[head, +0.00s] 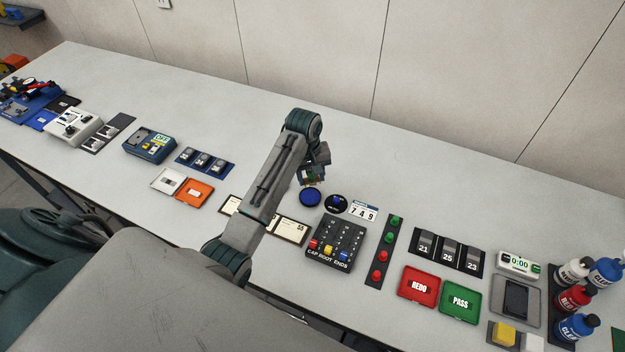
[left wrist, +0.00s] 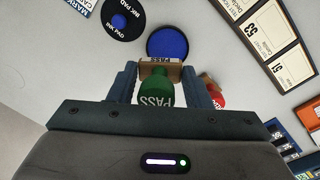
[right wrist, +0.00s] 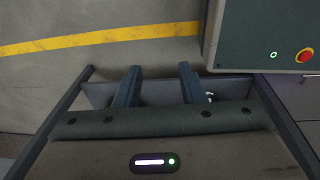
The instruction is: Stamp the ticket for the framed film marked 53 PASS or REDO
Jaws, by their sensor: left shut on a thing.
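My left gripper (head: 312,176) is shut on a green stamp lettered PASS (left wrist: 156,92), with its tan block between the fingers; the gripper also shows in the left wrist view (left wrist: 160,88). In the head view it is just above the round blue ink pad (head: 310,197). The pad also shows beyond the stamp in the left wrist view (left wrist: 167,44); contact cannot be told. Cards marked 53 (left wrist: 240,12) and 51 (left wrist: 290,66) lie at right there; my arm partly hides the card row in the head view. My right gripper (right wrist: 158,88) is open and empty, over the floor.
A black CAP ROOT ENDS block (head: 335,241), a rack of green and red knobs (head: 385,246), and red REDO (head: 419,284) and green PASS (head: 460,302) trays are at right. The rear bench is clear.

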